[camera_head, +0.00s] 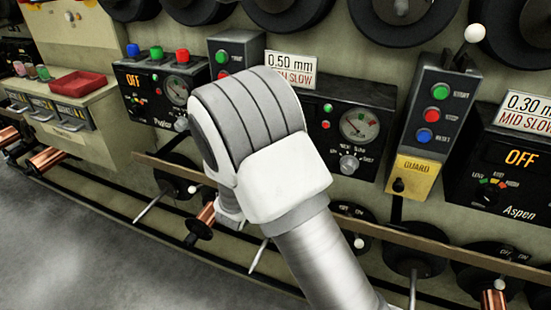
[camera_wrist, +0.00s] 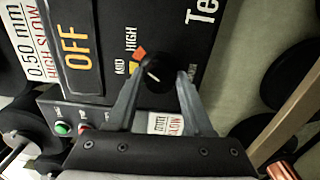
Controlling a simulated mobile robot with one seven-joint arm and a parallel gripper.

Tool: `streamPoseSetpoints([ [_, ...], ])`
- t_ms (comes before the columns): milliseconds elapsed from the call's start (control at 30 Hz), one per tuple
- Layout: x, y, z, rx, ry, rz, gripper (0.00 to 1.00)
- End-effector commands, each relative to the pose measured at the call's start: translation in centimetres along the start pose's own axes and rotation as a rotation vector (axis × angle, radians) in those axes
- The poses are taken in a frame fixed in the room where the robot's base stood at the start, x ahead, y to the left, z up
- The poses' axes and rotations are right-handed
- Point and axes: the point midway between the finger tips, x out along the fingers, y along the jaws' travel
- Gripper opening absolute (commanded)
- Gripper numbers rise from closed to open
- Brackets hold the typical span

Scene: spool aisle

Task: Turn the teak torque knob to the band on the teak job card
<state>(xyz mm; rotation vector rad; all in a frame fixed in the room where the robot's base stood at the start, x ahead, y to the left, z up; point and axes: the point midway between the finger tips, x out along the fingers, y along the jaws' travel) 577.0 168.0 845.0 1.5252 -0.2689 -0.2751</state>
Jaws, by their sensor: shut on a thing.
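The teak panel shows "OFF" and "Te" in the wrist view. Its torque knob (camera_wrist: 155,76) is black and round with a white pointer line. An orange-red band and a yellow band lie beside it, near the words HIGH and MID. My gripper (camera_wrist: 162,80) has one finger on each side of the knob, shut on it. I cannot tell exactly which band the pointer meets. The job card (camera_wrist: 22,45) reads "0.50 mm" and "HIGH SLOW"; it also shows in the head view (camera_head: 291,70). There my arm hides the torque knob and gripper.
In the head view, a gauge (camera_head: 360,124) and a silver knob (camera_head: 348,163) sit right of my arm. A button box (camera_head: 437,105) with a yellow guard (camera_head: 414,174) stands farther right. A wooden rail (camera_head: 450,254) runs below the panels. Copper spools (camera_head: 46,158) are low on the left.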

Motion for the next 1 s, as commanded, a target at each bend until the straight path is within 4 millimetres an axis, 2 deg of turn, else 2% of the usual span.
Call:
streamPoseSetpoints([
  [633,0.02,0.00,0.07,0.050,-0.002,-0.001,0.00],
  [667,0.02,0.00,0.07,0.050,-0.002,-0.001,0.55],
  [800,0.02,-0.01,0.06,0.050,-0.001,-0.001,0.80],
  [1000,0.01,-0.01,0.03,0.050,-0.001,-0.001,0.81],
])
